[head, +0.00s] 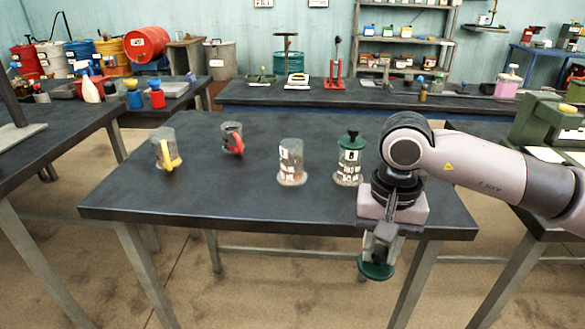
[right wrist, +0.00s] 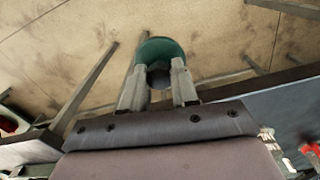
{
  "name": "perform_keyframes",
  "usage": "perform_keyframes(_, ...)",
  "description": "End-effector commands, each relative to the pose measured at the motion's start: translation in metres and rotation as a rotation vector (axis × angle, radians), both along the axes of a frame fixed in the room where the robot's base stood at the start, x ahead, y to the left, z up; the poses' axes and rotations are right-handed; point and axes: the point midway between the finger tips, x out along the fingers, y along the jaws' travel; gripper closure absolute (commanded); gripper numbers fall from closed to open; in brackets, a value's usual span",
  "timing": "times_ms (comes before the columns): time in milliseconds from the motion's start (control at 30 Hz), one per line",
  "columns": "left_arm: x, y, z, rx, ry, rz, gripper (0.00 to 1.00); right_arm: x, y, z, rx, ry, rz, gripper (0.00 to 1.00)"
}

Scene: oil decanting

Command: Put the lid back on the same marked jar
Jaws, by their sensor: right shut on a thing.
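My right gripper (head: 378,252) points down in front of the table's near right edge, shut on a green lid (head: 376,269). The lid also shows between the fingers in the right wrist view (right wrist: 158,47). An open clear jar (head: 291,165) with a white marking, too small to read surely, stands upright right of the table's middle. Right of it, a clear jar marked B (head: 348,167) stands with a green lid and dark knob on top. My right arm is just right of that jar. My left gripper is not in view.
A clear jug with a yellow handle (head: 167,149) and one with a red handle (head: 232,139) stand on the left of the dark table (head: 220,195). The table's front strip is clear. A back bench (head: 340,95) holds tools, including a red press (head: 334,68).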

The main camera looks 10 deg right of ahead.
Motion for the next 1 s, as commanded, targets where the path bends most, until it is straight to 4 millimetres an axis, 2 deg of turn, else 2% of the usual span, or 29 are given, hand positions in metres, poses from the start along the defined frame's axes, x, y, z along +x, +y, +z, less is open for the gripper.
perform_keyframes(100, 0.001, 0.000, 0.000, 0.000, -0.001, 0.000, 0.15, -0.004, -0.002, -0.023, 0.000, 0.003, 0.177, 0.99)
perform_keyframes(300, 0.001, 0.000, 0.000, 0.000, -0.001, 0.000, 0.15, -0.008, -0.003, -0.042, 0.000, -0.001, 0.360, 0.99)
perform_keyframes(667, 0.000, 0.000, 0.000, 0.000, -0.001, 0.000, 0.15, -0.009, -0.003, -0.046, -0.001, -0.003, 0.399, 0.99)
perform_keyframes(700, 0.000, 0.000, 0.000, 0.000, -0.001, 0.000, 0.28, -0.009, -0.003, -0.046, -0.001, -0.003, 0.399, 0.99)
perform_keyframes(800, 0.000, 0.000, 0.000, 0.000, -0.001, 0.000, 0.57, -0.009, -0.003, -0.045, -0.001, -0.003, 0.398, 0.99)
perform_keyframes(1000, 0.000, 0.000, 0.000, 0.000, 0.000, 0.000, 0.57, -0.009, -0.003, -0.045, -0.001, -0.003, 0.397, 0.99)
